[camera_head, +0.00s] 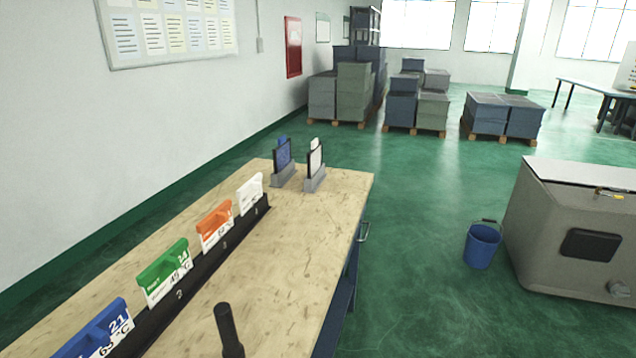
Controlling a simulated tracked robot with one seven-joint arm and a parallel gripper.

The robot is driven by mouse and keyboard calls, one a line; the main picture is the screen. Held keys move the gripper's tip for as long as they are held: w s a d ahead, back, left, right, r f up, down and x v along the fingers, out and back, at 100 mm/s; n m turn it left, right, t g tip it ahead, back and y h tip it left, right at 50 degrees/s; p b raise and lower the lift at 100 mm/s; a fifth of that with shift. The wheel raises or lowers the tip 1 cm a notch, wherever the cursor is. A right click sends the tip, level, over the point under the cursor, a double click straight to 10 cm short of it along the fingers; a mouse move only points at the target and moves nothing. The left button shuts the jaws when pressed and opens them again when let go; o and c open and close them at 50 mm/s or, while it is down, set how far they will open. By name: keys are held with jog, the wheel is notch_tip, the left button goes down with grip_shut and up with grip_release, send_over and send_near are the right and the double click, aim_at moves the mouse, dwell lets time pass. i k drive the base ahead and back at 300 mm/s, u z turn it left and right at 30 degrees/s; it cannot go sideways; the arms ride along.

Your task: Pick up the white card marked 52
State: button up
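A white card (251,193) stands upright at the far end of a black rack (208,268) on the workbench. Its marking is too small to read. Nearer in the same rack stand an orange card (215,222), a green card (163,266) and a blue card (95,336). The blue card reads 21 and 63 °C and is cut off by the bottom edge. The green card seems to read 34 and 45 °C.
Two grey stands hold a blue-backed panel (283,156) and a white-and-dark panel (315,158) behind the white card. A dark rod (229,330) rises at the bench's near edge of view. A blue bucket (481,246) stands on the floor.

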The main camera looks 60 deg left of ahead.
aim_at(250, 192)
jog(key=z, duration=0.05)
jog(key=i, duration=2.45)
jog(key=u, duration=2.35)
jog(key=i, duration=0.15)
jog(key=u, duration=1.85)
jog(key=i, duration=0.85)
jog(key=z, duration=0.15)
